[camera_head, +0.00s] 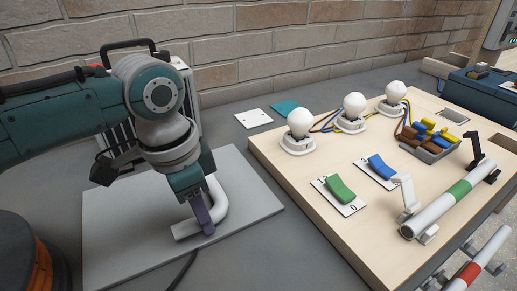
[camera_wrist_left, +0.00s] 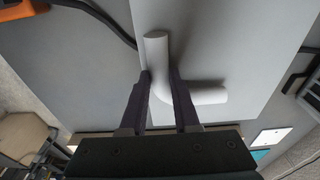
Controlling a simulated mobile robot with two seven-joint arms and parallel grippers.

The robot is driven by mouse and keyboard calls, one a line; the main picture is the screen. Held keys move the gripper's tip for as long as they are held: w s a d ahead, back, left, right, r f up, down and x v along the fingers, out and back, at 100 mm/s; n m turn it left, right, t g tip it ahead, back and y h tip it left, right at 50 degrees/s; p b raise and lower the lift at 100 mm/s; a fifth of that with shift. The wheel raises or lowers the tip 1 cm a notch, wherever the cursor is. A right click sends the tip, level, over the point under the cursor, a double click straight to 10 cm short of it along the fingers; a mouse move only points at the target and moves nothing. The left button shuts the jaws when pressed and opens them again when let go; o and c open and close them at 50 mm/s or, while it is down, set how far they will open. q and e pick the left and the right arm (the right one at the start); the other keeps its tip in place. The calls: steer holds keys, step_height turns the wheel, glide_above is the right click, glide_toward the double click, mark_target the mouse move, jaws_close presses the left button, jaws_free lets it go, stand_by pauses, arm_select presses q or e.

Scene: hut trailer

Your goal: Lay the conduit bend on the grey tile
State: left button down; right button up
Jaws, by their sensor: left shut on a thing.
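The conduit bend (camera_head: 219,192) is a pale grey pipe bent into an L. My left gripper (camera_head: 204,218) is shut on it, with its dark fingers on either side of the pipe. The wrist view also shows the bend (camera_wrist_left: 158,62) between the fingers (camera_wrist_left: 160,90). The grey tile (camera_head: 115,245) is a large flat plate on the bench, left of the wooden board, and also shows in the wrist view (camera_wrist_left: 235,40). The bend is over the tile's right part, low and near its surface. I cannot tell whether it touches. My right gripper is out of view.
The wooden board (camera_head: 280,165) stands to the right, with bulbs (camera_head: 301,122), green (camera_head: 340,189) and blue switches, and a clipped pipe (camera_head: 440,207). White (camera_head: 253,118) and teal (camera_head: 285,107) tiles lie behind. A dark cable (camera_head: 182,270) runs near the tile's front.

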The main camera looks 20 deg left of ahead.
arm_select(q)
steer(key=shift+f, duration=0.3)
steer(key=shift+f, duration=0.1)
steer(key=c, duration=0.6)
jaws_free()
steer(key=shift+c, duration=0.2)
steer(key=shift+r, duration=0.45)
step_height(320, 180, up, 11)
steer(key=s+a+p, duration=0.1)
steer(key=p, duration=0.1)
steer(key=shift+r+p, duration=0.2)
steer(key=shift+p, duration=0.15)
